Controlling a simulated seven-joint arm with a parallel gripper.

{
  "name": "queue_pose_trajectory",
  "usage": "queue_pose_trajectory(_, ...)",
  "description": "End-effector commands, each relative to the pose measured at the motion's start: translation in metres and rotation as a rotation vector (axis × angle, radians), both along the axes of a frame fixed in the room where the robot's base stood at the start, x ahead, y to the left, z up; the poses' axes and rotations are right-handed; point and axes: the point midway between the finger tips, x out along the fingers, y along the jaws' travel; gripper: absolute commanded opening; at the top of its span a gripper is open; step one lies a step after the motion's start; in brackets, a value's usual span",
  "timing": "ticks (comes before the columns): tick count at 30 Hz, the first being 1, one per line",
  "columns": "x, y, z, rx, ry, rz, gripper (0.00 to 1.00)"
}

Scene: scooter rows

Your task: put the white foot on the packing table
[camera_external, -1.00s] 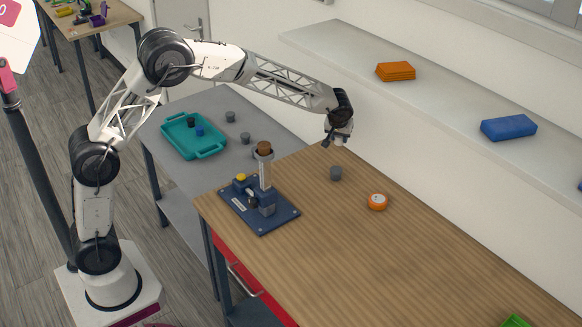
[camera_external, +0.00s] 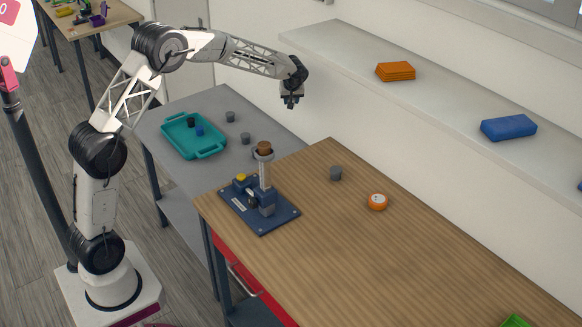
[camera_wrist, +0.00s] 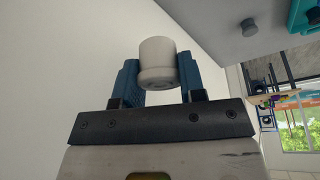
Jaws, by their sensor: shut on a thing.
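The white foot (camera_wrist: 157,60), a small pale cylinder with a wider rim, sits between the two blue fingers of my gripper (camera_external: 291,102) in the wrist view. My gripper is shut on it. In the external view the gripper hangs in the air beyond the tables, near the wall shelf; the foot is too small to make out there. A grey table (camera_external: 215,102) stands to the left and a wooden-topped table (camera_external: 400,255) in front. I cannot tell from labels which is the packing table.
A teal tray (camera_external: 180,143) on the grey table holds a blue and a dark foot. Grey feet (camera_external: 230,116) stand beside it. The wooden table has a blue fixture (camera_external: 262,210) with an upright post, a grey foot (camera_external: 335,173) and an orange round item (camera_external: 377,202).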

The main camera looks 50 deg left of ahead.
Motion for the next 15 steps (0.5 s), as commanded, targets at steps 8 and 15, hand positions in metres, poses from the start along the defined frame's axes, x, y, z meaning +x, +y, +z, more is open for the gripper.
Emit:
queue_pose_trajectory(8, -0.010, 0.065, -0.001, 0.002, 0.000, 0.097, 0.10)
queue_pose_trajectory(15, -0.014, 0.084, -0.029, 0.003, 0.002, 0.127, 0.10)
